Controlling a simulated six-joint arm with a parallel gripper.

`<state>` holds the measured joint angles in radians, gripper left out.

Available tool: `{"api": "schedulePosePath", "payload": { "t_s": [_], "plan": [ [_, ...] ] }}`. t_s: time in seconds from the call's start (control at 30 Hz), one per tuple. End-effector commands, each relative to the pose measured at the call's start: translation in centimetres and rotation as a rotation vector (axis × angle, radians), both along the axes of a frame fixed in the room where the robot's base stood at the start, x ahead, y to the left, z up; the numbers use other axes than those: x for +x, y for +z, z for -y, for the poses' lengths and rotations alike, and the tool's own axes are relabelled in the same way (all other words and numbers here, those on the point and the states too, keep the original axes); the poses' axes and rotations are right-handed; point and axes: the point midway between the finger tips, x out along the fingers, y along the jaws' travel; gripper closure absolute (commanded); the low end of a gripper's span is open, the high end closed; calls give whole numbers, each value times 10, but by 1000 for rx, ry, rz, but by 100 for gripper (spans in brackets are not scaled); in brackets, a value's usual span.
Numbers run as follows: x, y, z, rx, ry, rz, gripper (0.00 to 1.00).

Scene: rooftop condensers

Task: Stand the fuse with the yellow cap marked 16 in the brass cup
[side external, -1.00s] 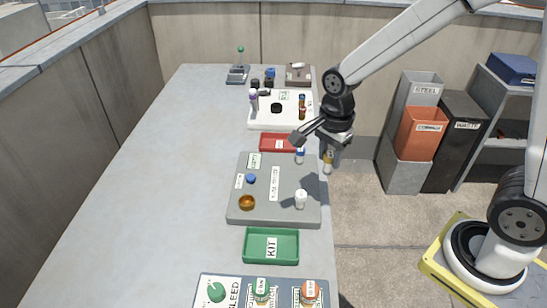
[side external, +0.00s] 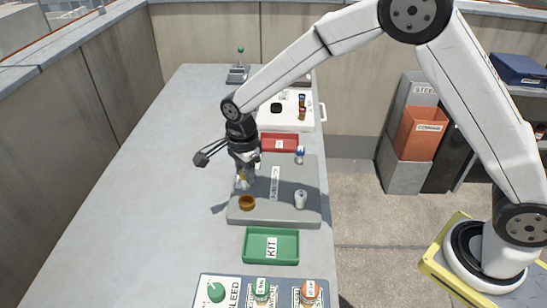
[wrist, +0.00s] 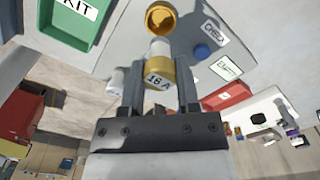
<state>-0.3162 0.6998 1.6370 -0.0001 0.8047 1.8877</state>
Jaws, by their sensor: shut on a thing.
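My gripper (wrist: 160,97) is shut on the fuse with the yellow cap (wrist: 157,75), whose label reads 16 A in the wrist view. In the side view the fuse (side external: 243,180) hangs below my gripper (side external: 243,170), over the left part of the grey board (side external: 274,215). The brass cup (side external: 247,203) stands on the board just in front of the fuse. In the wrist view the cup (wrist: 160,19) shows open and empty-looking beyond the fuse's white end. The fuse is apart from the cup.
A white-capped fuse (side external: 300,199) and a blue-capped fuse (side external: 300,154) stand on the right side of the board. A blue round piece (wrist: 202,52) lies near the CHECK label. The green KIT tray (side external: 271,246) is in front, the red tray (side external: 280,143) behind.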

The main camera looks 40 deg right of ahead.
Motion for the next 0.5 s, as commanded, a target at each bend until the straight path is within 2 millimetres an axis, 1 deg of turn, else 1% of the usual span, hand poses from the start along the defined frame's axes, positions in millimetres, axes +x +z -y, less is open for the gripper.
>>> {"api": "schedulePosePath", "payload": {
  "t_s": [0.1,0.33,0.5],
  "plan": [
    [1,-1,-3,0,0,0,100],
    [1,-3,-3,0,0,0,100],
    [1,-8,-2,-1,1,-2,100]
  ]
}}
